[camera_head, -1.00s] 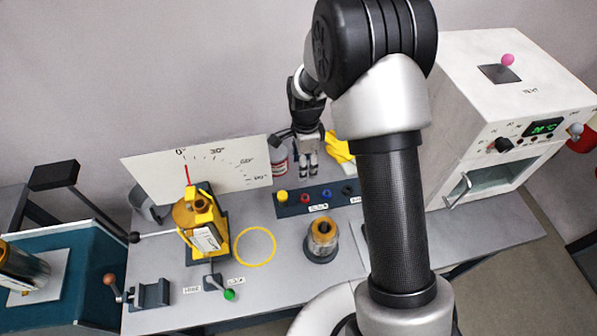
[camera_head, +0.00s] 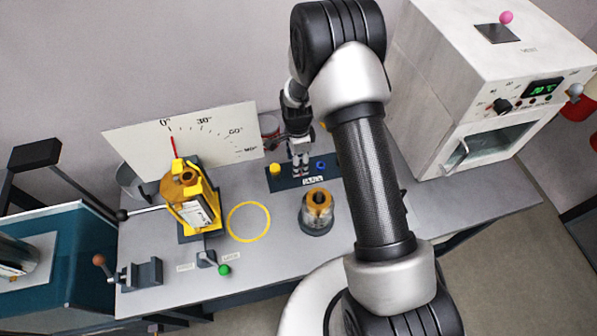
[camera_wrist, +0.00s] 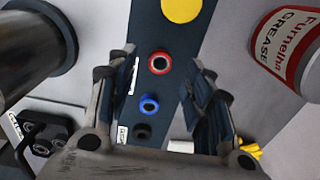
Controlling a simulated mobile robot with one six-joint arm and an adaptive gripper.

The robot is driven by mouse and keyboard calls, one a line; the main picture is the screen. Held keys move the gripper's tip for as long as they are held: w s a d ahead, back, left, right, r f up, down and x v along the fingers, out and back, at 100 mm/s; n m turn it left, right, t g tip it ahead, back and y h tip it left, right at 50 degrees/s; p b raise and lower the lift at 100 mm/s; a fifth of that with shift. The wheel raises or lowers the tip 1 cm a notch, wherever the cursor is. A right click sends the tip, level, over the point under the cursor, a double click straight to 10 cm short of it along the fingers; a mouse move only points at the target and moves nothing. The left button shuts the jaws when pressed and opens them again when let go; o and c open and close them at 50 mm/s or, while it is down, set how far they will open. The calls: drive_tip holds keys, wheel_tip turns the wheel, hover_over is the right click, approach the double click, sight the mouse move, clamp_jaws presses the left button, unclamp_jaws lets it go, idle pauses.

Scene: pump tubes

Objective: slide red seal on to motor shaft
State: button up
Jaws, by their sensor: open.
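The red seal (camera_wrist: 159,63) is a small ring with a dark centre, lying on a dark strip (camera_wrist: 160,30) between a yellow round piece (camera_wrist: 182,8) and a blue ring (camera_wrist: 149,104). My gripper (camera_wrist: 163,62) is open and empty above the strip, with the red seal showing between its fingers. In the head view my gripper (camera_head: 299,168) points down over the strip and hides the red seal. I cannot tell which part is the motor shaft. A cylinder with an amber top (camera_head: 317,205) stands upright in front of the strip. A yellow unit (camera_head: 190,200) stands to the left.
A black ring (camera_wrist: 142,131) lies beyond the blue one. A grease can (camera_wrist: 290,45) stands beside the strip. A yellow hoop (camera_head: 249,222) lies on the bench. A scale board (camera_head: 140,145) stands behind, and a white oven (camera_head: 480,90) at the right.

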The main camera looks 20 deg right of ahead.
wheel_tip(320, 180, down, 4)
drive_tip(key=shift+d+f+b, duration=0.1)
drive_tip(key=shift+d+b, duration=0.05)
drive_tip(key=shift+b, duration=0.45)
drive_tip(key=c, duration=1.1)
